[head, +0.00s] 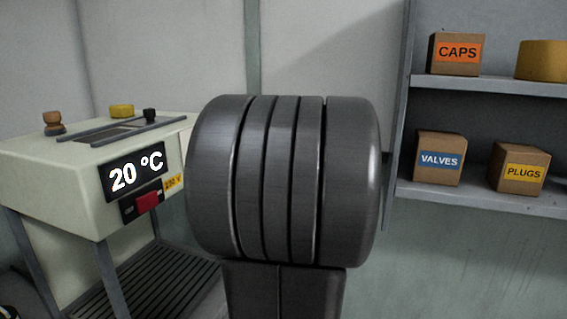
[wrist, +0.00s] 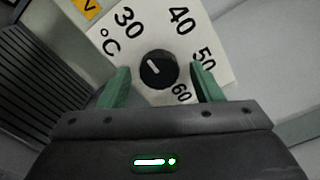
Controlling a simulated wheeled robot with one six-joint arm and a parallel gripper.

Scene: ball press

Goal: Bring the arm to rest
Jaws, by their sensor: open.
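My gripper (wrist: 158,88) shows in the wrist view with two green fingers held apart, open, with nothing between them. Past the fingertips is a black dial knob (wrist: 158,69) on a white plate (wrist: 225,35) marked °C, 30, 40, 50 and 60. The knob's white pointer line tilts to the upper left. I cannot tell how near the fingertips are to the knob. In the head view my own dark arm link fills the middle and hides part of what lies behind. My gripper does not show there.
A cream machine (head: 50,170) at left has a display (head: 136,175) reading 20 °C and a red switch (head: 147,201). A slatted rack (head: 150,280) is below it. At right, shelves (head: 480,195) hold boxes labelled CAPS (head: 457,54), VALVES (head: 439,159) and PLUGS (head: 520,170).

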